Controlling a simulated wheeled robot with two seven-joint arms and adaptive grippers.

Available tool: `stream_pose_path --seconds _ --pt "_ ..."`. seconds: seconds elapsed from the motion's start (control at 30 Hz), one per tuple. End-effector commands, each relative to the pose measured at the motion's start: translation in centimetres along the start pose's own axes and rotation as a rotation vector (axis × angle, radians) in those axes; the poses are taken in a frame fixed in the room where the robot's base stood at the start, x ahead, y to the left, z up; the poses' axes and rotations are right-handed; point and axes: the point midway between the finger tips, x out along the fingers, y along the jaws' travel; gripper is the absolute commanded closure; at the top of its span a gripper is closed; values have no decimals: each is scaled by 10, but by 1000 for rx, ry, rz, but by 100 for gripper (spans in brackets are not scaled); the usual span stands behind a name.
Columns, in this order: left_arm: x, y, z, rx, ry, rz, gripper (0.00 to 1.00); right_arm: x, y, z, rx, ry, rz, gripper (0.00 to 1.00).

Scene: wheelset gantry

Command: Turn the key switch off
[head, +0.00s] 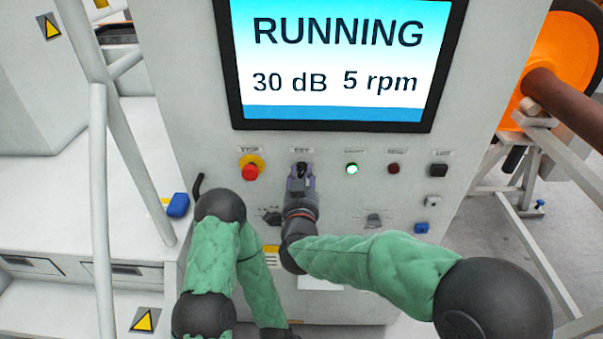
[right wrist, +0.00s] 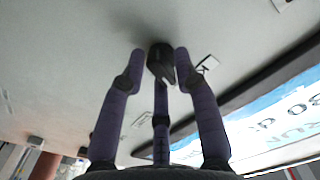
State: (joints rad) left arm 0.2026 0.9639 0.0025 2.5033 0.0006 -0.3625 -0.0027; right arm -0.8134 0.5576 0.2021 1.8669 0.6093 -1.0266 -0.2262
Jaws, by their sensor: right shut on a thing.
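The key switch (head: 302,168) is a dark knob on the grey panel, under a small label, between the red stop button and the green lamp. My right gripper (head: 301,182) reaches up to it from below and is shut on it. In the right wrist view the dark key switch (right wrist: 160,60) sits between the fingertips of my right gripper (right wrist: 158,72), with a finger on either side. The fingers hide part of the switch in the head view, and its exact angle is hard to tell. My left gripper is not visible; only the left arm's green links show.
A screen (head: 337,60) above reads RUNNING, 30 dB, 5 rpm. A red stop button (head: 250,170) is left of the key, a lit green lamp (head: 351,169) and a dark red lamp (head: 393,168) right. A white rail (head: 101,190) stands left. An orange wheel part (head: 560,62) is far right.

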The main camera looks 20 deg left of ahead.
Motion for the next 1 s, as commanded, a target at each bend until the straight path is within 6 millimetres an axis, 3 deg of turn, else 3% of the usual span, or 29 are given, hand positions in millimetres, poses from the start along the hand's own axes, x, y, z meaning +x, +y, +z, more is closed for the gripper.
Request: stream_pose_path --seconds 0.5,1.0 --pt "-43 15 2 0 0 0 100 0 3 -3 -464 -7 9 100" --pt "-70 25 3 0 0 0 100 1 3 -5 -832 -5 10 100"
